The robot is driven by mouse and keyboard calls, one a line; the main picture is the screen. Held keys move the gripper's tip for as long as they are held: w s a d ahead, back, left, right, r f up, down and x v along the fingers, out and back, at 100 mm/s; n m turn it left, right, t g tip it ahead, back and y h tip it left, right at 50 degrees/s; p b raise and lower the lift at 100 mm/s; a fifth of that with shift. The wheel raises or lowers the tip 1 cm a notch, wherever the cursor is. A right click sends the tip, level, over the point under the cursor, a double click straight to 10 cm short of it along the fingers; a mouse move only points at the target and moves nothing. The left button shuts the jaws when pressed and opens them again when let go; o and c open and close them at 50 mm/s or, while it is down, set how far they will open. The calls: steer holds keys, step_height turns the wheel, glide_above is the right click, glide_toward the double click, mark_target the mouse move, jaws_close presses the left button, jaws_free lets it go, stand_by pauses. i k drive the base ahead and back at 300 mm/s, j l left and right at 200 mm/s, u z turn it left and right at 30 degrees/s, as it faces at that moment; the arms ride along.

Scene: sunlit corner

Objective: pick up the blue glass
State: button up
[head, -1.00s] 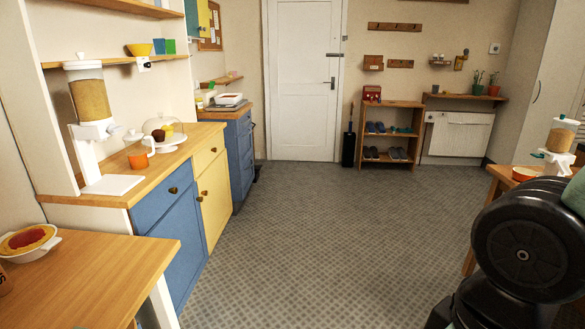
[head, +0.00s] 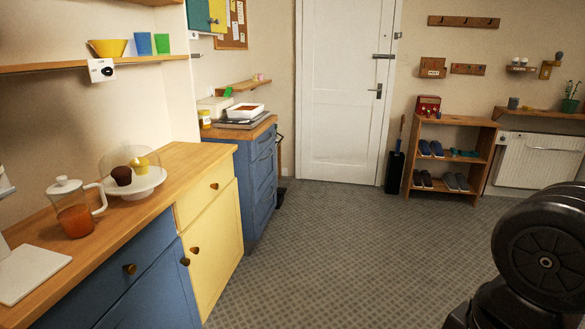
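The blue glass (head: 143,43) stands upright on the wooden wall shelf (head: 40,68) at the upper left. It is between a yellow bowl (head: 108,48) on its left and a green glass (head: 162,43) on its right, close to both. My gripper does not show in the head view. Only a black part of my arm shows at the lower right, far from the shelf.
Below the shelf, the wooden counter (head: 190,160) holds a glass teapot (head: 75,208) and a domed cake stand (head: 135,185). A blue drawer unit (head: 258,170) stands beyond. The patterned floor (head: 330,260) is clear toward the white door (head: 345,110).

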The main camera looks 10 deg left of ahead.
mark_target(144, 41)
steer(key=i+u, duration=0.25)
steer(key=i, duration=0.75)
steer(key=i+l+u, duration=0.25)
steer(key=i, duration=0.75)
steer(key=i+u, duration=0.25)
steer(key=i, duration=0.3)
steer(key=i+u, duration=0.3)
steer(key=i, duration=0.25)
